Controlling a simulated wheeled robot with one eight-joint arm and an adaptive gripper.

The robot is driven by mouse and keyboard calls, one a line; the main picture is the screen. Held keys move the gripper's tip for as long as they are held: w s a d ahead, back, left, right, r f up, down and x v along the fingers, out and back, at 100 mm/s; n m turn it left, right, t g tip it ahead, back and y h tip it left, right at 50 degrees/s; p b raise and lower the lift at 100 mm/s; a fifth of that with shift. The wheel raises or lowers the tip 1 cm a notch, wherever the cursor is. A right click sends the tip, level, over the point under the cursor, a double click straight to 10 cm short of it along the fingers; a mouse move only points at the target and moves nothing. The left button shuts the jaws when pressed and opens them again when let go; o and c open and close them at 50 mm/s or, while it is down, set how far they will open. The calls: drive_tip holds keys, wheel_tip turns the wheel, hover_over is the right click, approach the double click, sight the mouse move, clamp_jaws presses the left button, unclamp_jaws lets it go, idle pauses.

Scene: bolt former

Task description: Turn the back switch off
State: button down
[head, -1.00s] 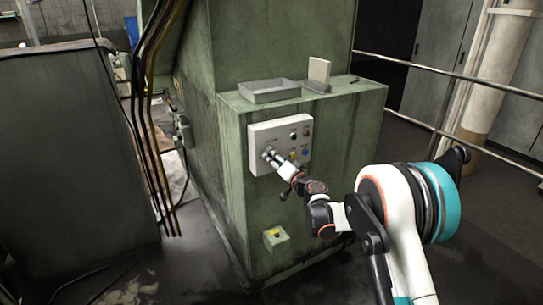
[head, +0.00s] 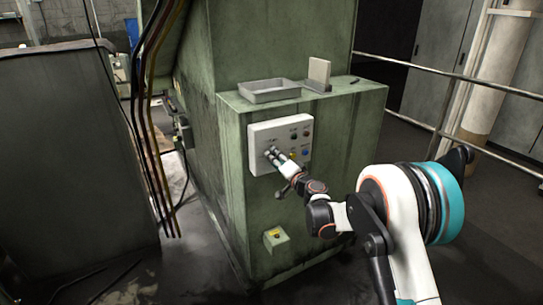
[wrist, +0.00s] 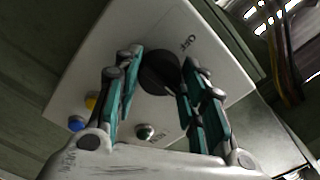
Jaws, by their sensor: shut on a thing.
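The switch is a round black knob (wrist: 159,72) on a pale control panel (head: 262,133), fixed to the front of a green machine. In the wrist view my gripper (wrist: 162,58) has its two teal-lined fingers on either side of the knob, shut on it. In the head view my gripper (head: 272,153) reaches the left part of the panel, and its fingers hide the knob there. A small dark label (wrist: 188,42) sits beside the knob; I cannot read it surely.
Yellow (wrist: 91,102), blue (wrist: 76,123) and dark (wrist: 145,131) buttons sit on the same panel near my fingers. A grey tray (head: 268,96) lies on the machine's ledge. A small yellow-topped box (head: 275,237) is lower down. Cables (head: 150,120) hang at the left.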

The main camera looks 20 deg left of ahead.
drive_tip(key=n+b, duration=0.2)
drive_tip(key=n, duration=0.9)
drive_tip(key=c, duration=1)
unclamp_jaws()
drive_tip(key=shift+c, duration=0.2)
drive_tip(key=b+v, duration=0.1)
drive_tip(key=v, duration=0.7)
